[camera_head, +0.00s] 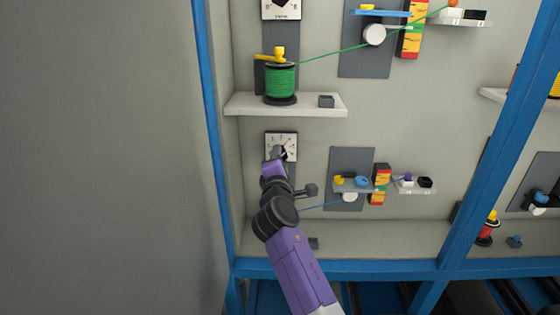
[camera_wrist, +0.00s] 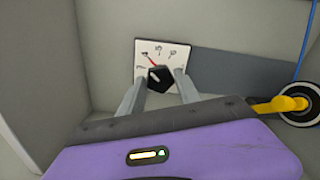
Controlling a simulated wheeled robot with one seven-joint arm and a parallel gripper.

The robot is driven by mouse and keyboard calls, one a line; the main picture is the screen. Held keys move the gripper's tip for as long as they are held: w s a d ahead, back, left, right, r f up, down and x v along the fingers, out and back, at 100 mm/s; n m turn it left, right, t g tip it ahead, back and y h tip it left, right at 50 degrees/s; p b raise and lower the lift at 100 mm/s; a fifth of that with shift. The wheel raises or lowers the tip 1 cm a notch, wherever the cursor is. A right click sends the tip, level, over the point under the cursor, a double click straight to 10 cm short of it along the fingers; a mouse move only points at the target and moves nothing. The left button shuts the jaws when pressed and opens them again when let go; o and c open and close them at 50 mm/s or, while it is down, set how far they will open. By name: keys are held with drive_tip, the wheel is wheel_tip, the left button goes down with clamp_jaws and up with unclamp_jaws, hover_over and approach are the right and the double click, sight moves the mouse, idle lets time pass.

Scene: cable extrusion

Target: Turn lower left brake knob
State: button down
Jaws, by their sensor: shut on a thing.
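The lower left brake knob (camera_wrist: 159,78) is black and sits on a white dial plate (camera_wrist: 177,52) with marks and a red pointer line. In the head view the dial plate (camera_head: 290,140) is on the back wall below the left shelf, and my gripper and wrist partly cover the knob. My gripper (camera_wrist: 158,82) reaches the knob from the front, with one grey finger on each side of it. The fingers are shut on the knob. The exact contact at the fingertips is hard to see.
A white shelf (camera_head: 243,104) with a green spool (camera_head: 280,80) is above my gripper. A yellow lever (camera_wrist: 283,104) and a black-rimmed white wheel (camera_wrist: 303,104) are at the right in the wrist view. A blue frame post (camera_head: 211,120) stands to the left.

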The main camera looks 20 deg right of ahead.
drive_tip(key=shift+f, duration=0.1)
drive_tip(key=c, duration=0.9)
unclamp_jaws()
drive_tip(key=v, duration=0.8)
drive_tip(key=shift+w, duration=0.1)
